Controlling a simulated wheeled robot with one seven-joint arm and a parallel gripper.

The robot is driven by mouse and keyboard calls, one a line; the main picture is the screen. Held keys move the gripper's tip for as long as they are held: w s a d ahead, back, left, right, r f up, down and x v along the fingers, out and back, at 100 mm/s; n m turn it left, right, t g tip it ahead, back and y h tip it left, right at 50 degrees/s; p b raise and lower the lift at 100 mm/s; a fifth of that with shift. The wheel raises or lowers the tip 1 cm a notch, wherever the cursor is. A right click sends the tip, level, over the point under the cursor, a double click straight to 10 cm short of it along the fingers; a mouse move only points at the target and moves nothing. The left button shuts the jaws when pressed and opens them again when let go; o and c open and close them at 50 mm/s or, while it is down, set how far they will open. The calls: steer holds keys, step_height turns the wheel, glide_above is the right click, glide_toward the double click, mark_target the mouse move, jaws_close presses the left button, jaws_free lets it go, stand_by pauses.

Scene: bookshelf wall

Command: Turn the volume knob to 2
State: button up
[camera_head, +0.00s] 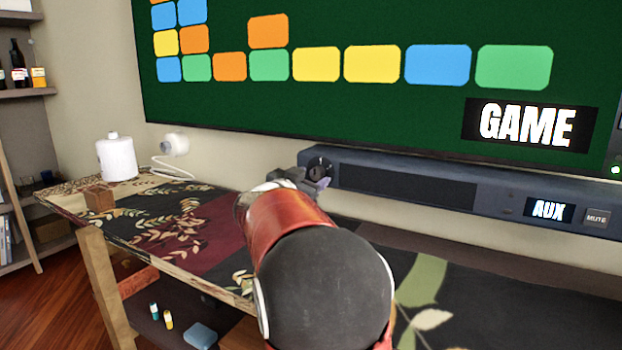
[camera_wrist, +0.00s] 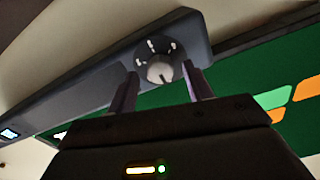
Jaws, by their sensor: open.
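The volume knob (camera_wrist: 160,69) is a round grey dial on a dark face near one end of the dark soundbar (camera_wrist: 70,97). Pale marks surround it, too small to read, so I cannot tell its setting. In the head view the dark dial (camera_head: 319,167) shows at the soundbar's left end; the soundbar (camera_head: 400,188) also shows there. My gripper (camera_wrist: 161,72) is open, with one finger on each side of the knob. I cannot tell whether the fingers touch it. In the head view my gripper (camera_head: 308,180) is mostly hidden behind my red and black arm.
A large screen (camera_head: 370,112) showing GAME hangs above the soundbar. An AUX display (camera_head: 549,210) and a MUTE button (camera_head: 597,219) are at its right.

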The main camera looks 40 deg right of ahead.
steer(key=shift+w+d, duration=0.1)
steer(key=shift+d, duration=0.2)
steer(key=c, duration=1)
